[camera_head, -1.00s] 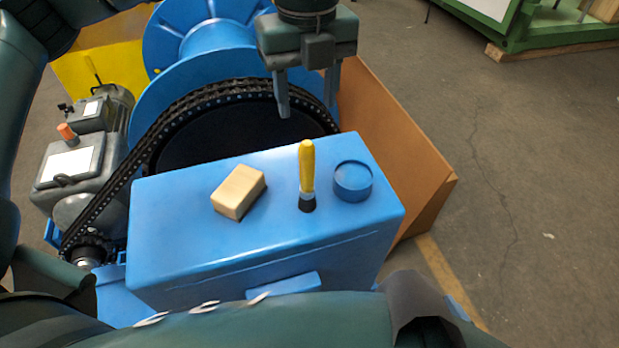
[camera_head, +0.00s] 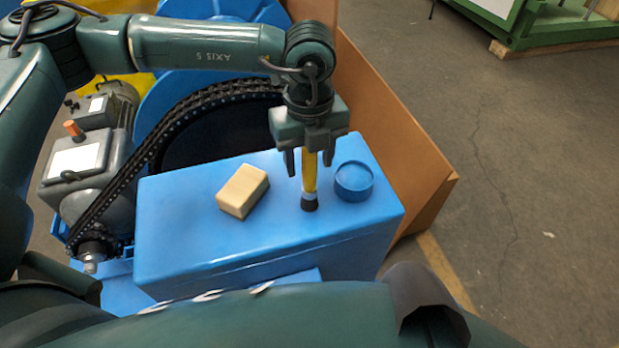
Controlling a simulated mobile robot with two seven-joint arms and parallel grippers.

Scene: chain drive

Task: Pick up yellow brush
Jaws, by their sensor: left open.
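The yellow brush (camera_head: 309,180) stands upright on its dark bristle end on top of the blue box (camera_head: 205,235). Its upper handle is hidden by the gripper. My left gripper (camera_head: 309,168) comes down from above, pointing downward, with one finger on each side of the yellow handle. The fingers are apart and the jaws are open. I cannot tell whether they touch the handle. My right gripper is not in view.
A beige block (camera_head: 243,190) lies on the box left of the brush. A round blue cap (camera_head: 354,181) stands close to its right. Behind are a black chain (camera_head: 165,135) and a brown panel (camera_head: 400,150). A grey motor (camera_head: 88,165) stands at the left.

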